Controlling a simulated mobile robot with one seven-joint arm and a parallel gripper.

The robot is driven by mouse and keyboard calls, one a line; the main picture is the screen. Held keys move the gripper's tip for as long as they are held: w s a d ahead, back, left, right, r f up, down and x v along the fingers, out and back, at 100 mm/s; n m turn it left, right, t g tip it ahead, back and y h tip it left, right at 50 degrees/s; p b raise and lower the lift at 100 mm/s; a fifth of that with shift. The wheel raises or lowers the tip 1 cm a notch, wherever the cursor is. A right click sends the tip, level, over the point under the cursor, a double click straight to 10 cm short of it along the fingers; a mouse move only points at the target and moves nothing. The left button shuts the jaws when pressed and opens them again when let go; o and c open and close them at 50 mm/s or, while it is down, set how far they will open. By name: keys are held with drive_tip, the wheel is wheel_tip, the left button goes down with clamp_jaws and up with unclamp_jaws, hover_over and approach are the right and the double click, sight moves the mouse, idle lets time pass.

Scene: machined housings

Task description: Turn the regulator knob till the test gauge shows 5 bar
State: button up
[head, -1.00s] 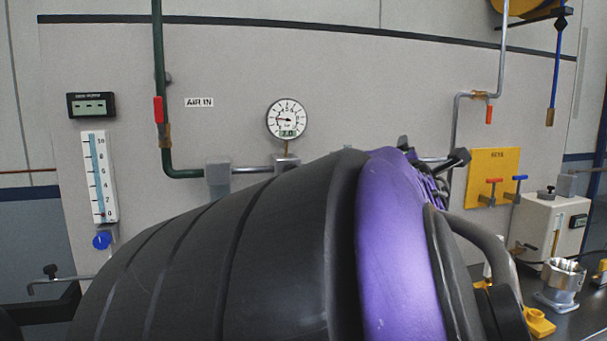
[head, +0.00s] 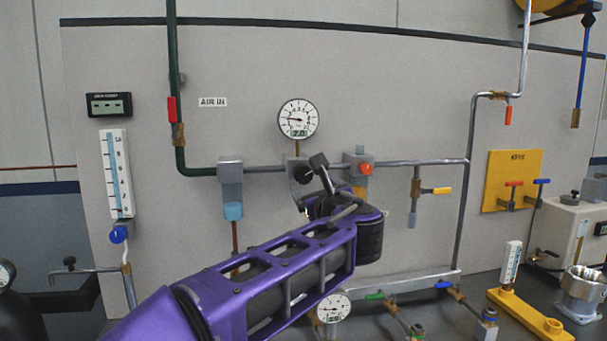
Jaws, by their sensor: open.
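A round white dial gauge (head: 298,118) stands above the pipe in the middle of the panel. Its needle points left, and its numbers are too small to read surely. Below it, a dark round knob (head: 302,173) sits on a grey regulator body. My gripper (head: 313,186) is in front of this knob at its lower right, with its jaws open and nothing seen between them. Contact with the knob cannot be told. A second dial gauge (head: 333,307) is low on the bench, partly behind my arm; its reading is too small to tell. Which gauge is the test gauge is not legible.
An orange-red knob (head: 366,168) is close to the right of my gripper. A filter with a blue bowl (head: 233,211) hangs to the left. A yellow-handled valve (head: 437,190) hangs further right. A low manifold with coloured handles (head: 420,283) runs along the bench.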

sight(304, 175)
drive_tip(key=p+x, duration=0.1)
drive_tip(key=x, duration=1.1)
drive_tip(key=shift+w, duration=0.1)
clamp_jaws()
